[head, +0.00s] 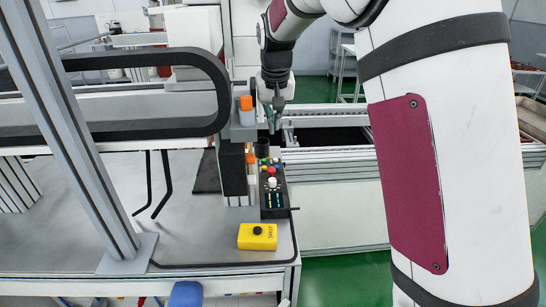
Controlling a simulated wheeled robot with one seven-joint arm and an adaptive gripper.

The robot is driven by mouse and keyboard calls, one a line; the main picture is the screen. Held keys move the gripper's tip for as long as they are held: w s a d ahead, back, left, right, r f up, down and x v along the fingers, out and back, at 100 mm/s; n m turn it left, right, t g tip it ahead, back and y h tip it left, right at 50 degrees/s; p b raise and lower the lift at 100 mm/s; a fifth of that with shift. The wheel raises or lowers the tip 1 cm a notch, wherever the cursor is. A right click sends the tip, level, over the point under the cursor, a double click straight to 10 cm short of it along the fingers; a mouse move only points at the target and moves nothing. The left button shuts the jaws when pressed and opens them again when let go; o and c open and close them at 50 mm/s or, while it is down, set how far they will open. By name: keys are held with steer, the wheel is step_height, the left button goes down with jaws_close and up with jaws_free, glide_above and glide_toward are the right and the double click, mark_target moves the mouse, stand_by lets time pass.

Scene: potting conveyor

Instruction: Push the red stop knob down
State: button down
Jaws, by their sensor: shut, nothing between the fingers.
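A dark control panel (273,205) stands at the table's right edge, with several small coloured buttons at its far end. A small red knob (271,170) sits among them, just beyond a white round one (272,182). The red knob is too small for me to tell how far it stands up. My gripper (273,124) points down beyond and above the panel, apart from the knob. Its fingers are shut with nothing between them. A black cylinder (262,147) stands between the gripper and the buttons in the picture.
A yellow box (257,236) with a black round button lies nearer on the grey table (200,235). An orange-topped post (246,103) stands left of my gripper. A slanted metal post (75,140) and a black curved cable carrier (215,80) occupy the left.

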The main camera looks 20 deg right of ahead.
glide_above(273, 168)
step_height(273, 168, down, 12)
steer(key=shift+f, duration=0.1)
steer(key=shift+f+p, duration=0.3)
steer(key=shift+f, duration=0.4)
step_height(273, 168, down, 2)
steer(key=shift+f+b, duration=0.1)
steer(key=shift+b, duration=0.4)
steer(key=v, duration=1.2)
steer(key=shift+w, duration=0.1)
